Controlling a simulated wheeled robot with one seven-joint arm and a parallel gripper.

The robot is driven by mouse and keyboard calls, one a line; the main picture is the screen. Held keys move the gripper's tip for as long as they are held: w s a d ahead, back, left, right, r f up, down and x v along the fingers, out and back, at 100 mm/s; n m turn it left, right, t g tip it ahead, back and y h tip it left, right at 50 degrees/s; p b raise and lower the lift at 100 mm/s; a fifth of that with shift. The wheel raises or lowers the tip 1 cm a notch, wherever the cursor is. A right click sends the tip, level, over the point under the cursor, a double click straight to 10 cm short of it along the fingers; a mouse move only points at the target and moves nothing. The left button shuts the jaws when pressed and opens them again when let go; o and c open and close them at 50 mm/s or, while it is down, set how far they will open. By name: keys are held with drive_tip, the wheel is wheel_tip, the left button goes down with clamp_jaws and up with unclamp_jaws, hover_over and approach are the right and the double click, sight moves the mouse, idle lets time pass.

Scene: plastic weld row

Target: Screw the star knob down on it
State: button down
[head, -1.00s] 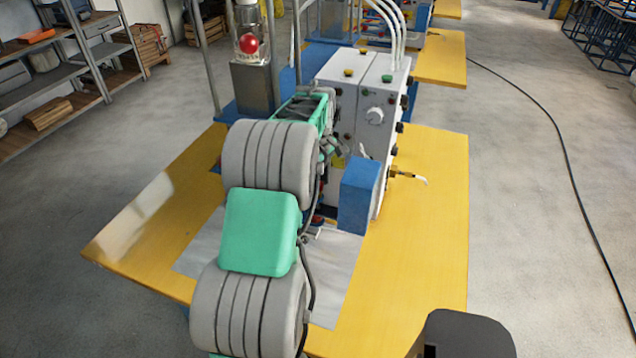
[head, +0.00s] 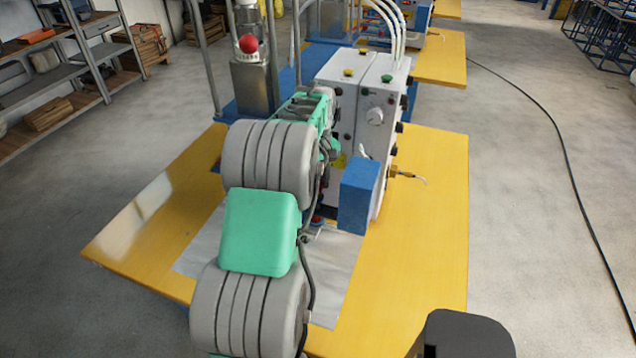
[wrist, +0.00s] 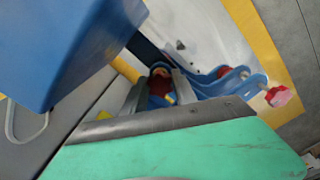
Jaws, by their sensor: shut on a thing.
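My gripper (wrist: 160,90) shows in the wrist view with its two dark fingers shut on a red knob (wrist: 160,73), which looks like the star knob. The knob is partly hidden by the fingers and its lobes are too small to make out. A curved blue part (wrist: 215,84) lies beside and beyond the fingers. Another red knob (wrist: 281,96) stands at its right end. Whether the held knob touches the blue part I cannot tell.
A blue block (head: 360,196) on the white machine (head: 362,95) stands close to the arm's right; a large blue body (wrist: 70,45) fills the wrist view's upper left. A brass nozzle (head: 407,175) sticks out rightward.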

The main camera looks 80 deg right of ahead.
drive_tip(key=m, duration=0.6)
drive_tip(key=shift+w, duration=0.1)
drive_tip(key=c, duration=0.5)
unclamp_jaws()
drive_tip(key=shift+m, duration=0.4)
